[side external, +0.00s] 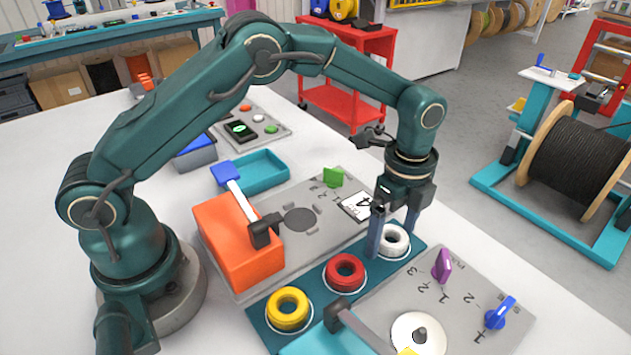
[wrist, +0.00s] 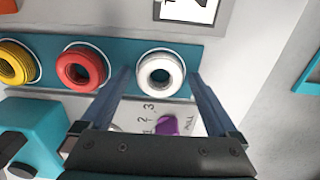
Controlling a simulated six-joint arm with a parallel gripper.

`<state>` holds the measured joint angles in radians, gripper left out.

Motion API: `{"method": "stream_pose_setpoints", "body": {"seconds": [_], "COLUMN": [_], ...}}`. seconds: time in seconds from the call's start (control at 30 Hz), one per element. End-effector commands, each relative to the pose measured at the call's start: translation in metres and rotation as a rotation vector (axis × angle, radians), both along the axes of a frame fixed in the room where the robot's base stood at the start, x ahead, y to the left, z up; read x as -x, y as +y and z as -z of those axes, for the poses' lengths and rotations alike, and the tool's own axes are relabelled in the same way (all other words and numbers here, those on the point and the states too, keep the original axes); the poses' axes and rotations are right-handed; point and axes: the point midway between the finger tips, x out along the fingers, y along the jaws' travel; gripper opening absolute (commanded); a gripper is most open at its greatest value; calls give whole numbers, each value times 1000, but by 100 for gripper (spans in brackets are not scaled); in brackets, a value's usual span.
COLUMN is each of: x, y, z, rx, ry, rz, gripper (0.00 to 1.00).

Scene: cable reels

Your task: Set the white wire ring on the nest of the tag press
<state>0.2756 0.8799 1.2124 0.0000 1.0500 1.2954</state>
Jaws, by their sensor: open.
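The white wire ring (side external: 400,247) lies on a marked circle at the right end of a teal strip. It also shows in the wrist view (wrist: 160,92), between my two fingers. My gripper (side external: 391,244) is open and points down over the ring, one finger on either side with a gap to it in the wrist view (wrist: 158,76). I cannot tell how far the fingertips are above the strip. The tag press (side external: 238,243) is an orange block with a blue-handled lever on a grey plate. Its nest, a dark round disc (side external: 300,219), looks empty.
A red ring (side external: 345,285) and a yellow ring (side external: 275,312) lie on the same teal strip (side external: 316,287). A grey panel with a purple knob (side external: 442,266) and a blue knob (side external: 500,314) is in front. A teal tray (side external: 262,172) stands behind the press.

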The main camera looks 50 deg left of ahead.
Motion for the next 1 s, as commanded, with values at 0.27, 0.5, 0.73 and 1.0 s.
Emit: {"method": "stream_pose_setpoints", "body": {"seconds": [0.27,0.5,0.73,1.0], "x": [0,-1,-2,-1], "y": [0,0,-1,0], "z": [0,-11,-44,-74], "rx": [0,2,2,1], "ry": [0,-5,-6,-3], "rz": [0,0,0,0], "gripper": [34,15,15,15]}}
